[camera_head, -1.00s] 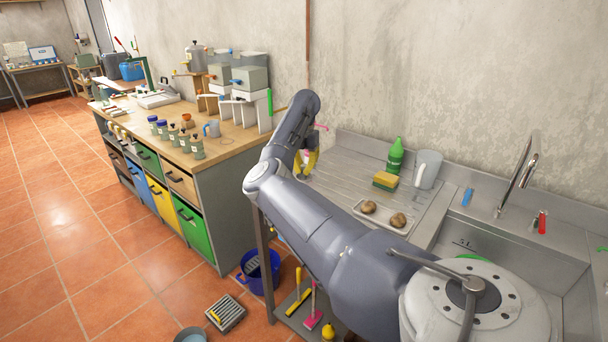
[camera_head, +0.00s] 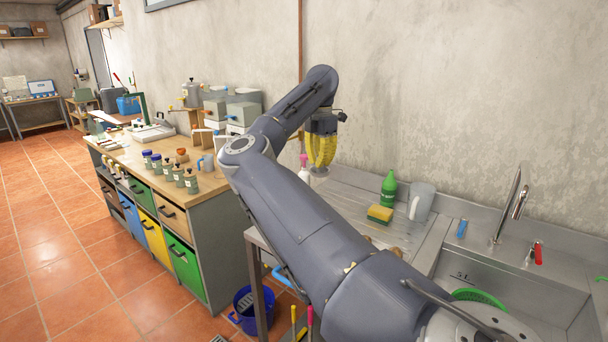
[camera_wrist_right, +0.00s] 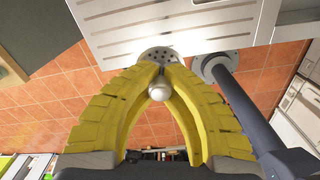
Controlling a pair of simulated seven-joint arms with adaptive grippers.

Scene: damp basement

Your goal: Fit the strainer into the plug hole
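My right gripper (camera_head: 321,150), with yellow ribbed fingers, hangs above the left end of the draining board in the head view. In the right wrist view its fingertips (camera_wrist_right: 160,78) meet around the knob of the strainer (camera_wrist_right: 158,55), a round metal disc with small holes. In the head view the strainer shows only as a small pale shape under the fingers. The sink basin (camera_head: 540,298) is at the lower right, well away from the gripper. The plug hole cannot be seen. My left gripper is not in view.
A green colander (camera_head: 480,297) lies in the basin, partly behind my arm. A green bottle (camera_head: 389,187), a sponge (camera_head: 380,214) and a grey jug (camera_head: 421,201) stand on the draining board. The tap (camera_head: 512,200) rises behind the basin. A red-handled tap (camera_head: 537,254) is beside it.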

